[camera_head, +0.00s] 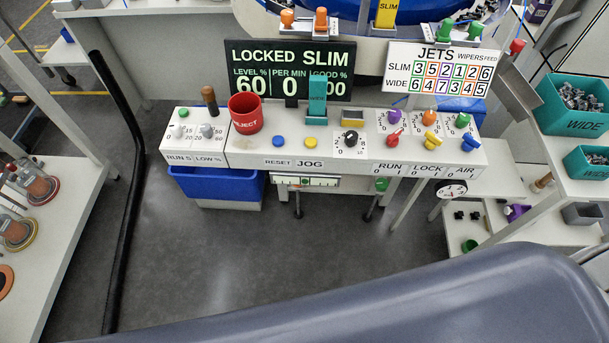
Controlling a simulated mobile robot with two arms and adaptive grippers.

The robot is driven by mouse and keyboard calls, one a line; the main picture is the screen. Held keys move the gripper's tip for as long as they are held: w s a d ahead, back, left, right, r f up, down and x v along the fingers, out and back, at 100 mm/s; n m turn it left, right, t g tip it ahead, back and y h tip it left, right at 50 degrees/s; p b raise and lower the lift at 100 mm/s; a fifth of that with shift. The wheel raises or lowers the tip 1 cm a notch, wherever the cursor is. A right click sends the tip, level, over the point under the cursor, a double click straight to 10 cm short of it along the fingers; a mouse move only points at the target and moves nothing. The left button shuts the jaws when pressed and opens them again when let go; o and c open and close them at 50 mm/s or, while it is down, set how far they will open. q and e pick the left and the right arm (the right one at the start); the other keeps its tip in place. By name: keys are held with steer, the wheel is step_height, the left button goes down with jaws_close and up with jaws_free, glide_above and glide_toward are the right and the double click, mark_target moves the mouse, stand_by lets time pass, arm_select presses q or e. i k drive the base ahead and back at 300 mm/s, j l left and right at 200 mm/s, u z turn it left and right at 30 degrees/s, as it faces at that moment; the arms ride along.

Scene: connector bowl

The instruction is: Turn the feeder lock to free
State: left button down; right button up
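The control panel (300,150) stands across the middle. Its right part has a LOCK label (428,168) with 0 and 1 marks. A yellow knob (432,143) sits just above that label; its exact pointing is too small to tell. A red knob (393,139) sits above RUN and a blue knob (470,143) above AIR. The black display (330,62) reads LOCKED SLIM, 60, 0 and a partly hidden third number. Neither of my grippers shows.
A red REJECT cup (245,113) stands on the panel's left, and a blue bin (215,184) lies below. Teal WIDE bins (575,125) stand at right. Tables flank both sides. A large grey-blue smooth shape fills the lower right. Floor before the panel is mostly open.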

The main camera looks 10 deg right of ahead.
mark_target(431, 141)
steer(key=z, duration=1.35)
steer(key=i+j+z, duration=0.1)
steer(key=j+z, duration=0.3)
steer(key=j, duration=0.15)
